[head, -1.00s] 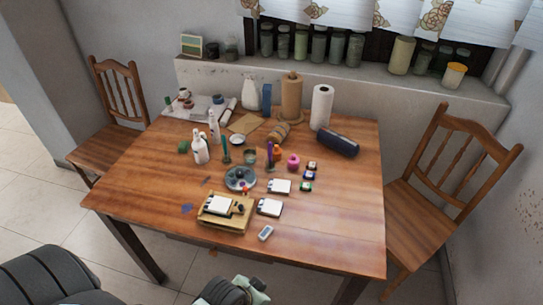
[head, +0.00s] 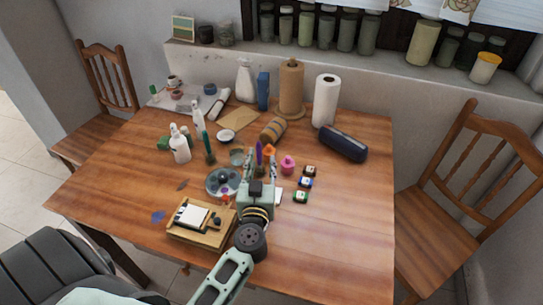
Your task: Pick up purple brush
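The purple brush (head: 259,153) stands upright near the middle of the wooden table, its lower part hidden behind my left gripper. My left gripper (head: 260,163) reaches over the table from the front, with its fingers apart. The brush shows between and beyond the fingertips; I cannot tell whether they touch it. My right gripper is not in view.
A round grey palette (head: 222,182) and a wooden box (head: 188,234) are left of my gripper. A pink pot (head: 287,165) and small paint jars (head: 305,183) are close on its right. White bottles (head: 180,146) stand further left. The table's front right is clear.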

